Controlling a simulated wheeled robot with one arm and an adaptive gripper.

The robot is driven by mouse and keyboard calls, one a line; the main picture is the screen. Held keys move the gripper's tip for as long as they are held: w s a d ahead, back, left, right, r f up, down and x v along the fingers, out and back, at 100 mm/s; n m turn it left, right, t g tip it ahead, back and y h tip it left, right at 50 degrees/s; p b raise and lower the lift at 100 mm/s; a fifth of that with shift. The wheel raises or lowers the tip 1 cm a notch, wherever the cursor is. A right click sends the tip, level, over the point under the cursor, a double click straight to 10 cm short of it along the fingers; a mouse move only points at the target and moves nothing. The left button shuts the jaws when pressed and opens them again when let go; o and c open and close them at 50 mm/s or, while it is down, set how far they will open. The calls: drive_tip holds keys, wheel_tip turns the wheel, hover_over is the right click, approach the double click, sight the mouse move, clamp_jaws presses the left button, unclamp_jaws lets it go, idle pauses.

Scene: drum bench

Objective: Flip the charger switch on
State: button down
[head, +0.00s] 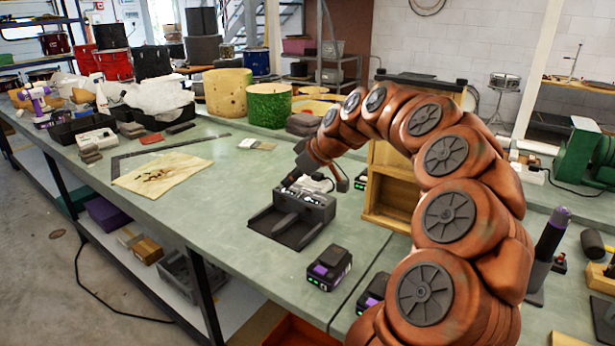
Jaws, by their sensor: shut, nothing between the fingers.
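A dark grey charger (300,212) with a flat cradle in front sits on the green bench top. Light-coloured details show on its upper face, but the switch is too small to make out. My orange-brown arm curves in from the right. My gripper (288,184) is shut and empty, right at the top left edge of the charger. I cannot tell whether its fingertips touch the charger.
A black and purple battery (330,268) stands in front of the charger. A wooden cabinet (392,188) is behind my arm. A tan cloth (162,174) and a metal square (115,165) lie to the left. The bench between them and the charger is clear.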

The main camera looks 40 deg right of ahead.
drive_tip(key=d+r+t+h+p, duration=0.1)
drive_tip(key=d, duration=1)
drive_tip(key=shift+w+d+r+m+t+h, duration=0.2)
drive_tip(key=shift+w+d+m+t+h, duration=0.05)
drive_tip(key=shift+d+m+t+h, duration=0.05)
drive_tip(key=p, duration=0.3)
hover_over(300, 193)
drive_tip(key=s, duration=0.3)
drive_tip(key=f, duration=0.6)
drive_tip(key=shift+w+d+f, duration=0.15)
drive_tip(key=shift+d+f, duration=0.2)
drive_tip(key=f, duration=0.1)
drive_tip(key=f+p, duration=0.1)
drive_tip(key=f, duration=0.1)
drive_tip(key=shift+w+d, duration=0.15)
drive_tip(key=shift+w, duration=0.05)
drive_tip(key=shift+d+f, duration=0.1)
drive_tip(key=shift+f, duration=0.6)
drive_tip(key=shift+f, duration=0.1)
